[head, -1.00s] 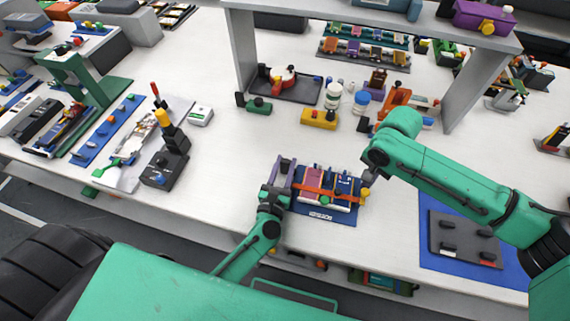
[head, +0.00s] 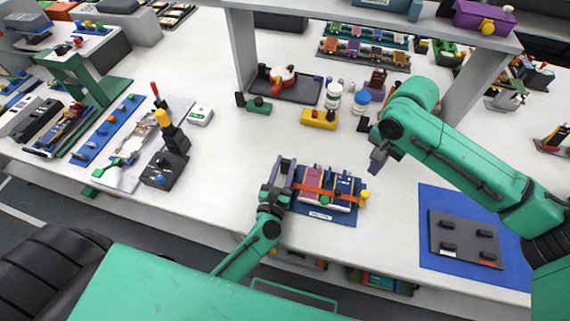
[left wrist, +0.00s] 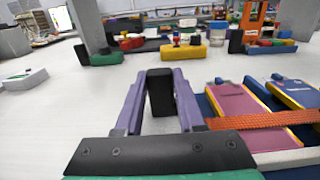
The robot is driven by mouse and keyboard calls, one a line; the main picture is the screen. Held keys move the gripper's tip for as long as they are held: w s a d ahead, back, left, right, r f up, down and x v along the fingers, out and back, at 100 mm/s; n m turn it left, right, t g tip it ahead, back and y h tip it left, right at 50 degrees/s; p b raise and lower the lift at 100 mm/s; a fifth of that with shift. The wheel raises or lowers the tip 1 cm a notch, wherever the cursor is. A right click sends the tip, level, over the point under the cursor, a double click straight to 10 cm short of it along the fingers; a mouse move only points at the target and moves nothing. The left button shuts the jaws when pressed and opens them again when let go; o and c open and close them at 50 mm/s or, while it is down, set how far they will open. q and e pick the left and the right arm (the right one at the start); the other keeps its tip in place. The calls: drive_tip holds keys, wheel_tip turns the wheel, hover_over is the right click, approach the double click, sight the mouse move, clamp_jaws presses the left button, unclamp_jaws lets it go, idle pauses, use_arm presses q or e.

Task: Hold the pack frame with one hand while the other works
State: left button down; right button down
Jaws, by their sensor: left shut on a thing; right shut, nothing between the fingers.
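My left gripper (head: 284,165) is at the frame's left side. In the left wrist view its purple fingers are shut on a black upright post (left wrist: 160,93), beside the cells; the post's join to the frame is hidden. My right gripper (head: 376,160) is shut and empty, above and right of the frame, apart from it.
A blue mat (head: 430,255) with a dark plate lies at the right. A black stand (head: 165,170) is at left. The bench between it and the frame is clear.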

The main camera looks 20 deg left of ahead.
use_arm(q)
drive_tip(key=shift+c, duration=2.2)
unclamp_jaws()
drive_tip(key=shift+s, duration=0.15)
